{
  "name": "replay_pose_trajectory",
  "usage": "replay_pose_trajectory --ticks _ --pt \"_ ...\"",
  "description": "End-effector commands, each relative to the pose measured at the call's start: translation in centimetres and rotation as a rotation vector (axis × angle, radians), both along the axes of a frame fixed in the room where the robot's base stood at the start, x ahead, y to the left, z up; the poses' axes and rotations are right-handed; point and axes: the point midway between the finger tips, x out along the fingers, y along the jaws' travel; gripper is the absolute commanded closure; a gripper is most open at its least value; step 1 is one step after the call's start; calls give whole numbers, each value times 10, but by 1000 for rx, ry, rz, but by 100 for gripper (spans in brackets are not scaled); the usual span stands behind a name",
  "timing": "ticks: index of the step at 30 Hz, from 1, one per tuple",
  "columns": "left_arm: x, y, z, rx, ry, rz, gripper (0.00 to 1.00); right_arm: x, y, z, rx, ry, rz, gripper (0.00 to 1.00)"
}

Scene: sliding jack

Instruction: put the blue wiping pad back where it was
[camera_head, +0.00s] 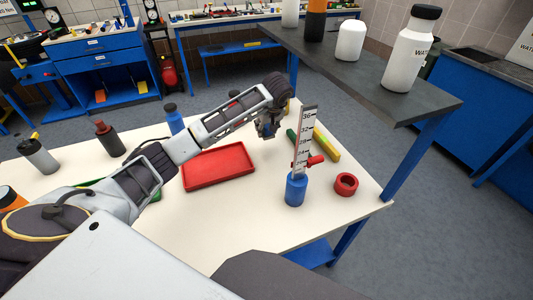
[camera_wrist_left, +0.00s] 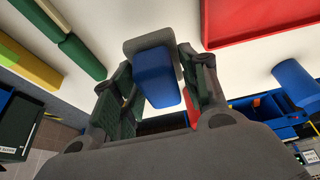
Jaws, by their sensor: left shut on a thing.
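The blue wiping pad (camera_wrist_left: 154,76) sits between the two fingers of my left gripper (camera_wrist_left: 158,82) in the left wrist view. A grey layer (camera_wrist_left: 150,43) shows along its far side. In the head view my left gripper (camera_head: 268,124) is at the back of the white table, right of the red tray, with a little of the blue pad visible under it. The fingers are shut on the pad. I cannot tell whether the pad touches the table top. My right gripper is not in view.
The red tray (camera_head: 218,169) lies on the white table (camera_head: 215,220). A blue jack with an upright scale (camera_head: 295,188) and a red ring (camera_head: 346,184) stand to the right. Green and yellow bars (camera_head: 326,145) lie behind them. A blue bottle (camera_head: 174,121) stands behind the tray.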

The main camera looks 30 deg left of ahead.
Motion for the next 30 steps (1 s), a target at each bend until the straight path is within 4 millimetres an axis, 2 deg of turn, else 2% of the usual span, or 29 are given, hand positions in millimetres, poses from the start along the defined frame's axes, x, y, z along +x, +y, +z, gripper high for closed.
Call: replay_pose_trajectory --ticks 7,18,30 --pt "-1 0 -15 0 3 0 82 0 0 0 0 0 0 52" --pt "-1 -1 -58 -2 2 -1 82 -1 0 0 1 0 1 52" --pt "0 0 -63 0 0 -1 82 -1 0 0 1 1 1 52"
